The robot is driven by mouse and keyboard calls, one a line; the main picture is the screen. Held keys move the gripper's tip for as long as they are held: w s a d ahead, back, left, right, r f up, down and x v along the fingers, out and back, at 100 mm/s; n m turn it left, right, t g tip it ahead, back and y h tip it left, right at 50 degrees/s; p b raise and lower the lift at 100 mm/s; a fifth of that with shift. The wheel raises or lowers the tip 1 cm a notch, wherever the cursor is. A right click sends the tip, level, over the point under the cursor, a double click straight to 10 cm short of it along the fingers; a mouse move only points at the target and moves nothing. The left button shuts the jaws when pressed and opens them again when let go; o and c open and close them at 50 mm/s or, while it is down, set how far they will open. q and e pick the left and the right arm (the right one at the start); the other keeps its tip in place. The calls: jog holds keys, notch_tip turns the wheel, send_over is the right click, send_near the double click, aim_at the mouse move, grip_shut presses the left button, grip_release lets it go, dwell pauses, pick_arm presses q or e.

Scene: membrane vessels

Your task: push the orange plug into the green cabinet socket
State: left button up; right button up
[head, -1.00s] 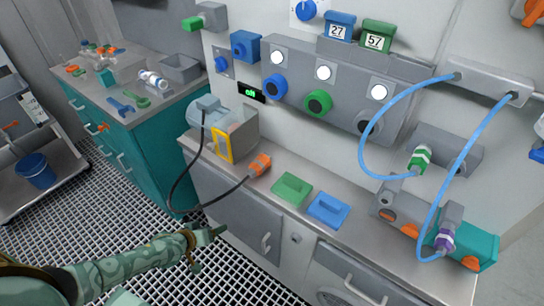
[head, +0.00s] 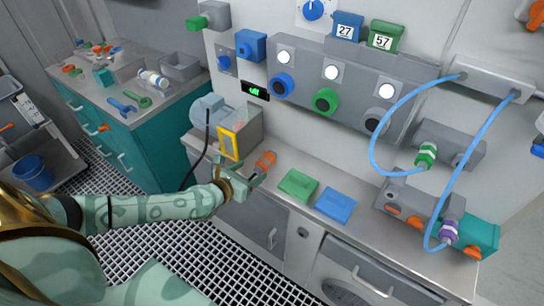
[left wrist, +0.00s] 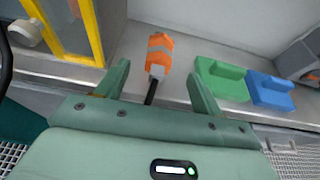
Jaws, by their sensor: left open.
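The orange plug (head: 265,161) lies on the grey counter ledge, with a pale band around it. In the left wrist view the plug (left wrist: 160,50) points away from me, and its black cable runs back between my fingers. My left gripper (head: 252,177) is open at the counter's front edge, just behind the plug. In the wrist view the open fingers (left wrist: 158,70) stand on either side of the plug's rear end, apart from it. The green-ringed socket (head: 326,101) is on the grey wall panel, between a blue-ringed and a dark socket. My right gripper is not in view.
A grey device with a yellow frame (head: 229,142) stands left of the plug. A green block (head: 298,185) and a blue block (head: 335,205) lie to its right. Blue hoses (head: 384,115) loop in front of the panel's right side.

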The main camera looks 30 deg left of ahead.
aim_at(260, 165)
pick_arm(q)
jog(key=b+x, duration=0.3)
jog(key=x, duration=0.4)
jog(key=shift+s, duration=0.1)
jog(key=shift+b+x, duration=0.35)
jog(key=shift+x, duration=0.65)
jog(key=shift+r, duration=0.1)
dwell(0.6)
